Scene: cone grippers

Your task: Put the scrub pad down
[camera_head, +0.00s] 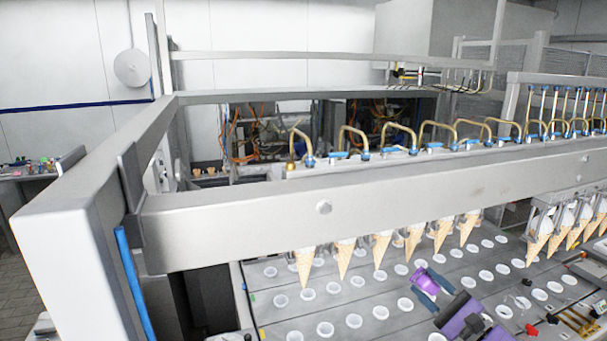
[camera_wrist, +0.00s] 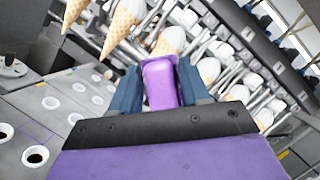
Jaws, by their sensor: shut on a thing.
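The scrub pad (camera_wrist: 160,84) is a purple block between the two dark blue fingers of my gripper (camera_wrist: 158,88) in the wrist view. The fingers are shut on it. In the head view my gripper (camera_head: 427,284) is at the lower right, over the conveyor plate with round holes, and the purple scrub pad (camera_head: 424,283) shows between its fingers. The pad appears held above the plate; the exact gap is hard to tell.
Ice cream cones (camera_head: 382,248) hang in a row behind my gripper under a long metal beam (camera_head: 330,208). The grey plate (camera_head: 290,318) has rows of white-rimmed holes. Small red and black parts lie to the right. A cluttered side table (camera_head: 22,178) stands far left.

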